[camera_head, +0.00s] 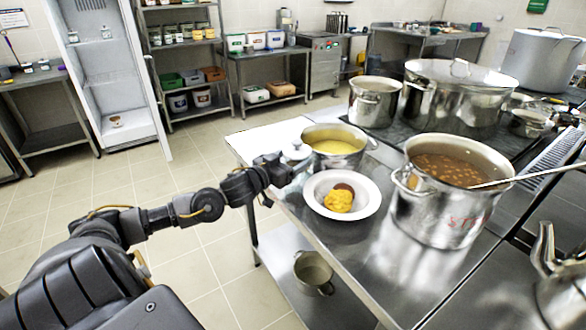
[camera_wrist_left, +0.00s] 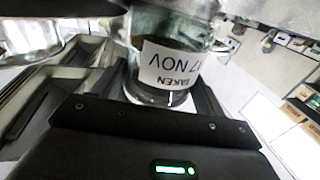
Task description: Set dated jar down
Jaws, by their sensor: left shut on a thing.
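The dated jar is a clear glass jar (camera_wrist_left: 147,93) in the left wrist view, with a white label reading "TAKEN" and "17 NOV", upside down in that picture. My left gripper (camera_head: 290,163) is shut on it, with a finger on either side in the left wrist view. In the head view the jar's pale lid (camera_head: 297,150) shows at the gripper's end, by the left edge of the steel worktop (camera_head: 330,245). The gripper hides most of its body there, so I cannot tell whether its base touches the worktop. My right gripper is not in view.
Close by are a pot of yellow food (camera_head: 338,146) and a white plate (camera_head: 372,196) with food. A large bean pot (camera_head: 437,215) with a ladle stands to the right. A pale board or surface (camera_head: 262,140) lies at the worktop's far left corner. An open fridge (camera_head: 108,75) stands behind.

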